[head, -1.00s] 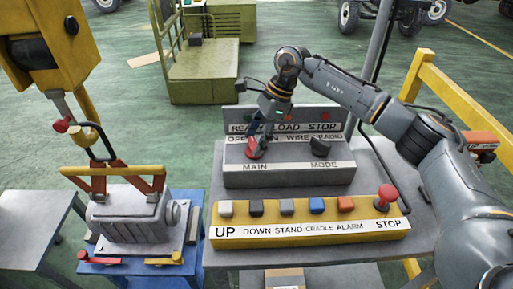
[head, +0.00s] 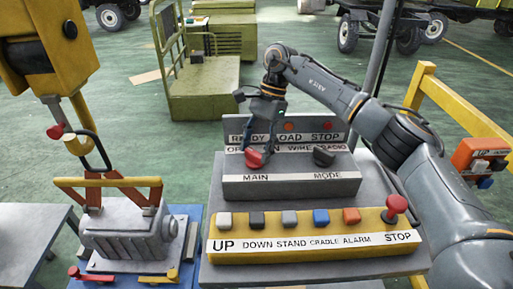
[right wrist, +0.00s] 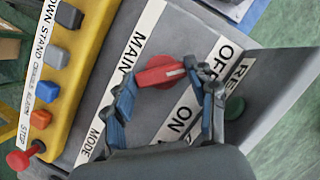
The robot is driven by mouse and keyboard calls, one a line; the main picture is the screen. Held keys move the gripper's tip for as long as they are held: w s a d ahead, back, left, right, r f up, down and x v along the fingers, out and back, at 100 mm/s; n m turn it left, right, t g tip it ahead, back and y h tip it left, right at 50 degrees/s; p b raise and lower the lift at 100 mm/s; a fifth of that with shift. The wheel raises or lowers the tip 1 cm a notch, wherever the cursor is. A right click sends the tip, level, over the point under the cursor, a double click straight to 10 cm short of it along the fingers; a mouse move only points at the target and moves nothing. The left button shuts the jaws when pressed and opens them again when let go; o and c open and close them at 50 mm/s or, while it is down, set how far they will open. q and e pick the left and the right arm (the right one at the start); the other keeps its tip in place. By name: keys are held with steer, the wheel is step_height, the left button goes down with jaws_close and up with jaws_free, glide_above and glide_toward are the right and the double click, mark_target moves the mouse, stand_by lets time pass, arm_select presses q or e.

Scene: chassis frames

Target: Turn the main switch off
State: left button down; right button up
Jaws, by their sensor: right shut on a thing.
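The red MAIN switch knob (head: 254,159) is on the grey upper panel (head: 290,187), above the word MAIN. My right gripper (head: 262,140) reaches down to it from behind. In the right wrist view the gripper (right wrist: 168,88) has its blue-padded fingers on both sides of the red knob (right wrist: 155,77), shut on it. The knob's white mark points toward the OFF/ON label strip (right wrist: 200,85), nearer OFF than ON. The fingers hide part of the strip. My left gripper is not clearly in view.
The black MODE knob (head: 324,156) is right of MAIN. In front is a yellow button box (head: 320,246) with several buttons and a red STOP mushroom (head: 396,204). A crane hook (head: 95,150) hangs over a grey motor-like block (head: 130,235) at left. A yellow rail (head: 460,110) stands at right.

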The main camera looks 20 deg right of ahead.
stand_by(0.3)
steer(key=o, duration=1.2)
steer(key=shift+c, duration=0.2)
steer(key=shift+r, duration=0.15)
steer(key=v, duration=1.1)
steer(key=shift+r, duration=0.3)
steer(key=shift+w+d, duration=0.1)
steer(key=shift+d, duration=0.05)
